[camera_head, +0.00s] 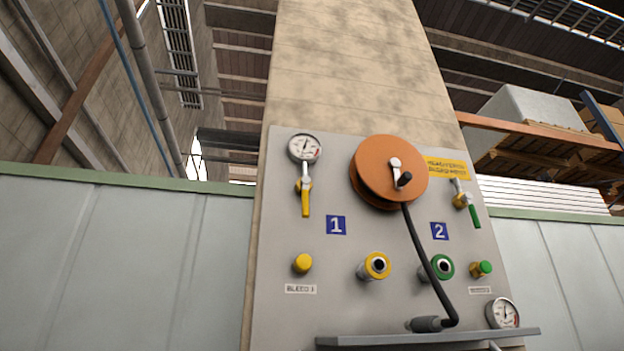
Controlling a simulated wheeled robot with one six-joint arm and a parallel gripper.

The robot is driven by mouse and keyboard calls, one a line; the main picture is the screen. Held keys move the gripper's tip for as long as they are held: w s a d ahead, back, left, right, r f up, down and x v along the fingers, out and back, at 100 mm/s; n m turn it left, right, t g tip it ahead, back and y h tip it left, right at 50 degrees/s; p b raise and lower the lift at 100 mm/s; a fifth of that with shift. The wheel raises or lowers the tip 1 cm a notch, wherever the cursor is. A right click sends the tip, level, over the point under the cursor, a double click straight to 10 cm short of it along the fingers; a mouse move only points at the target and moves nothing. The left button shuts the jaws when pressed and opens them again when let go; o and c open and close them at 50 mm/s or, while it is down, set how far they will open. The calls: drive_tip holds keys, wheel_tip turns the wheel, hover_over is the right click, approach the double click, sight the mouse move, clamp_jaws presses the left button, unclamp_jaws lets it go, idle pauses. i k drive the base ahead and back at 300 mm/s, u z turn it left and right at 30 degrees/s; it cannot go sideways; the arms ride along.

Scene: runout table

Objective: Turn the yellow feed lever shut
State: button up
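The yellow feed lever (306,200) is at the upper left of a grey panel (335,290), below a round gauge (304,148). Its handle hangs straight down, in line with the short metal pipe between it and the gauge. Nothing covers the lever. A blue plate marked 1 (336,225) sits to its lower right. My gripper does not show in this view, so its distance from the lever and its state cannot be seen.
An orange reel (372,180) carries a black hose (428,265) ending on the grey shelf (360,341). A green lever (475,214) is on the right. Below are a yellow knob (302,263), yellow port (376,266), green port (442,267) and green knob (482,268).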

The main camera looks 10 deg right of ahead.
sight(306, 181)
drive_tip(key=u, duration=0.75)
drive_tip(key=i, duration=0.65)
drive_tip(key=z, duration=0.75)
